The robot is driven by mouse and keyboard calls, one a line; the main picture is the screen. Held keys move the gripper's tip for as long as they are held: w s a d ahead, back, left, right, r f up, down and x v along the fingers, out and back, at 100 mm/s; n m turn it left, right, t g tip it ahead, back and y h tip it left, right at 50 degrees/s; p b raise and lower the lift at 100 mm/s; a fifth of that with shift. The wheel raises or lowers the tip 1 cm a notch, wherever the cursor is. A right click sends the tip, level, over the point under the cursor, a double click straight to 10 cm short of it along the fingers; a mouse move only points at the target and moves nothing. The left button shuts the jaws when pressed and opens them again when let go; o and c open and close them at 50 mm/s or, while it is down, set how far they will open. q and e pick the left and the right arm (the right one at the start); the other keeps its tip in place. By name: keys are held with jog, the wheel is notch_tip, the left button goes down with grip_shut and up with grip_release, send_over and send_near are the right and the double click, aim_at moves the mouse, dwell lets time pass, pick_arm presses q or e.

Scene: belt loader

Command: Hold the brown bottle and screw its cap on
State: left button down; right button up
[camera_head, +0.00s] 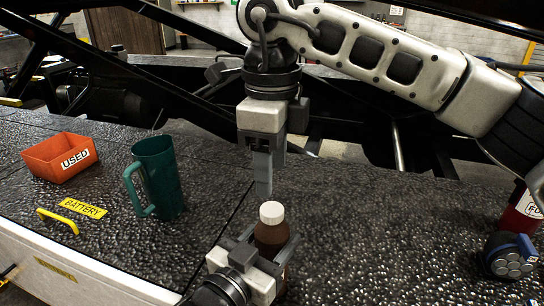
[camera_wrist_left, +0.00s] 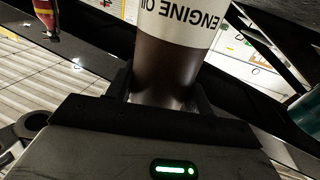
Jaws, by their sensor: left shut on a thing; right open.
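The brown bottle (camera_head: 270,236) stands upright in the head view, with a white cap (camera_head: 271,212) sitting on its top. I cannot tell how tightly the cap sits. My left gripper (camera_head: 270,250) is shut around the bottle's body from the lower left. In the left wrist view the bottle (camera_wrist_left: 168,70) is brown with a white label reading ENGINE OIL, between the fingers. My right gripper (camera_head: 263,190) points straight down just above the cap, open and empty, apart from the cap as far as I can tell. The bottle's lower part is hidden by my left gripper.
A green jug (camera_head: 158,178) and an orange bin marked USED (camera_head: 62,157) stand at left on the dark textured surface (camera_head: 380,235). A yellow handle (camera_head: 58,221) lies near its front edge. A red container (camera_head: 521,212) and a round blue-grey item (camera_head: 510,254) are at right.

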aim_at(272, 208)
jog(key=n, duration=0.2)
jog(key=r+n, duration=0.1)
jog(key=n, duration=0.1)
jog(key=shift+f, duration=4)
jog(key=c, duration=1)
jog(key=shift+c, duration=0.2)
jog(key=o, duration=1.1)
jog(key=shift+o, duration=0.2)
jog(key=shift+r, duration=0.1)
